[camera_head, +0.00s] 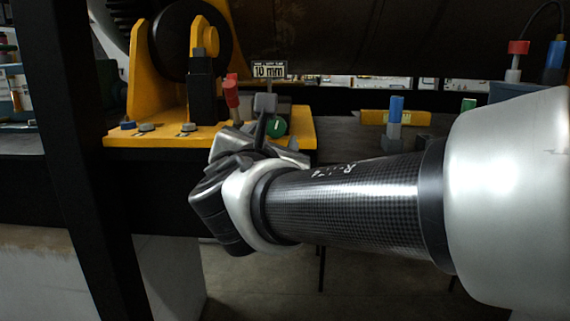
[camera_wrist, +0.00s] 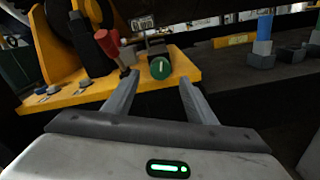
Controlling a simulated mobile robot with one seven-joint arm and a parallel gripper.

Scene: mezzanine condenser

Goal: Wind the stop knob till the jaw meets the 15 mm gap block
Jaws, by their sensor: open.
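The green round knob (camera_head: 275,127) with a white mark sits at the right part of the yellow base; it also shows in the wrist view (camera_wrist: 160,67). My gripper (camera_wrist: 158,78) is open, its two fingers apart, with the knob seen between and just beyond the tips. I cannot tell whether a finger touches it. A grey block (camera_wrist: 127,50) stands left of the knob, beside a red-handled lever (camera_head: 231,93). A sign (camera_head: 269,70) above reads "10 mm". I cannot make out a jaw or a 15 mm gap block for certain.
The yellow base (camera_head: 160,139) carries a yellow bracket with a dark wheel (camera_head: 190,40) and several bolts. Right of it are a blue-topped post (camera_head: 396,108) and a yellow level-like bar (camera_head: 374,117). A dark upright beam (camera_head: 75,150) stands at the left.

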